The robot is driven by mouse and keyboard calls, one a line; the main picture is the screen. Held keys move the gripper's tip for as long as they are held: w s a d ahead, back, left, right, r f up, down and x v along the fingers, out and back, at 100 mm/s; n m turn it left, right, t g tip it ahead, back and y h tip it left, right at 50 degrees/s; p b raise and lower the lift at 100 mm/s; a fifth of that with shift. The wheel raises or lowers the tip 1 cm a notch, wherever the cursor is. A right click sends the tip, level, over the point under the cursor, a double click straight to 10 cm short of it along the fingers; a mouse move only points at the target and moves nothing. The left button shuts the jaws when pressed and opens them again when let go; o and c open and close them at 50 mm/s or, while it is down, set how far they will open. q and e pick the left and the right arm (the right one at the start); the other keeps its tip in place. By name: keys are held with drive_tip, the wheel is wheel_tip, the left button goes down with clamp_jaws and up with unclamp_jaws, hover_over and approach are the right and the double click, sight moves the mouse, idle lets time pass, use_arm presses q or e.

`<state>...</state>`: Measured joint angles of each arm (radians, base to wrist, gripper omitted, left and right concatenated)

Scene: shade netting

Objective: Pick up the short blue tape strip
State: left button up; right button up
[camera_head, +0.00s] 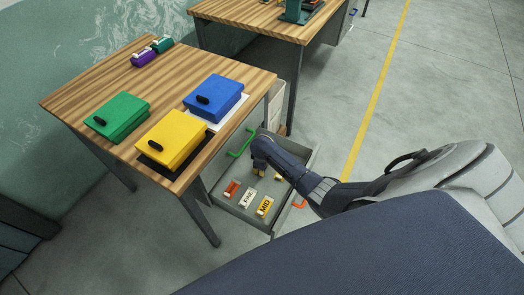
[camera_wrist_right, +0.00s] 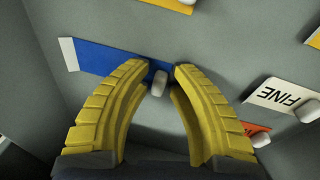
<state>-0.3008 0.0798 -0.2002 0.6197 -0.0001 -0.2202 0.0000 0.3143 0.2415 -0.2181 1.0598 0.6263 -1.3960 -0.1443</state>
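The blue tape strip (camera_wrist_right: 95,58) lies on the grey tray floor in the right wrist view, with a white end at its left and a white knob (camera_wrist_right: 158,84) near its right end. My right gripper (camera_wrist_right: 160,72) has its yellow fingers apart, with the tips close to the strip's right end and the knob between them. Contact cannot be told. In the head view my right gripper (camera_head: 259,172) reaches down into the grey drawer (camera_head: 226,203), and the arm hides the blue strip there. My left gripper is not in view.
The drawer also holds a red strip (camera_head: 232,188), a white "FINE" strip (camera_head: 247,198) and a yellow "MID" strip (camera_head: 265,206).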

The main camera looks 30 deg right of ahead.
drive_tip(key=c, duration=0.4)
drive_tip(key=shift+r, duration=0.1)
